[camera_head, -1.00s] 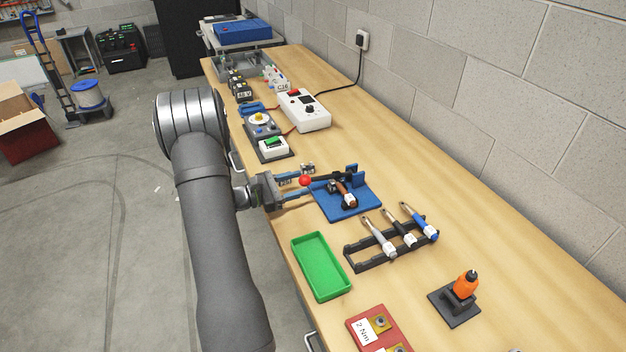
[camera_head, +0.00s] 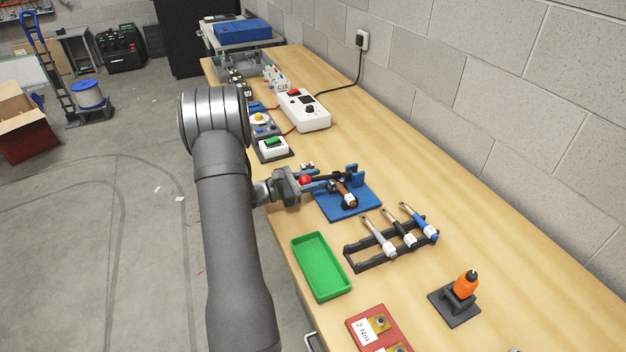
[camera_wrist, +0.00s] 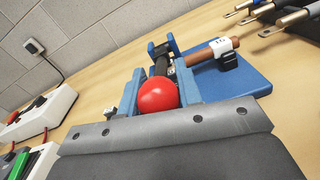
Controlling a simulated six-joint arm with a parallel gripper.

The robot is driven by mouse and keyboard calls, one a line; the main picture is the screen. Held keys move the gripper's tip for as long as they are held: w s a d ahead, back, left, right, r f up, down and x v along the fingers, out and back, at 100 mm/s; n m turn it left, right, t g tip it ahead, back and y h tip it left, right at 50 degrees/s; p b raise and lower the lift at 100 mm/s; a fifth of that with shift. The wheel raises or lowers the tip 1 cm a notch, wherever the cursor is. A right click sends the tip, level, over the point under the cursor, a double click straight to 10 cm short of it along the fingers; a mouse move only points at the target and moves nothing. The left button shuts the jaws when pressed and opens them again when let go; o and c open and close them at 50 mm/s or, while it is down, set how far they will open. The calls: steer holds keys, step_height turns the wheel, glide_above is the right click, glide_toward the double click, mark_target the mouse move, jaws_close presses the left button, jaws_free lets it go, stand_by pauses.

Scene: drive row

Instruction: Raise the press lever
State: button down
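The press has a blue base plate (camera_head: 352,208) and a blue upright (camera_head: 354,174). Its dark lever (camera_head: 328,178) runs roughly level from the upright toward my gripper and ends in a red ball knob (camera_head: 305,180). My gripper (camera_head: 303,181) is at the bench's near edge, facing the press. In the wrist view, the red knob (camera_wrist: 158,95) sits between the two blue fingers of my gripper (camera_wrist: 162,88), close in front of the palm. The fingers stand apart, one each side; firm contact with the knob does not show. The knob hides part of the lever.
A green-button switch box (camera_head: 273,147) is beyond the gripper. The wall is behind the bench.

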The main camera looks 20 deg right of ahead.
steer(key=shift+d+r+y, duration=0.1)
steer(key=shift+r+y, duration=0.4)
steer(key=shift+r, duration=0.15)
steer(key=d+r+y, duration=0.1)
steer(key=r+y, duration=0.1)
steer(key=d+r+y, duration=0.1)
steer(key=r+y, duration=0.1)
steer(key=d+r+y, duration=0.2)
steer(key=shift+d+r+y, duration=0.1)
steer(key=shift+r+y, duration=0.2)
steer(key=shift+r, duration=0.1)
steer(key=d+r+y, duration=0.3)
steer(key=d+y, duration=0.5)
steer(key=d, duration=0.2)
steer(key=shift+d, duration=0.1)
steer(key=c, duration=1.1)
jaws_free()
steer(key=shift+o, duration=0.2)
steer(key=shift+r, duration=0.1)
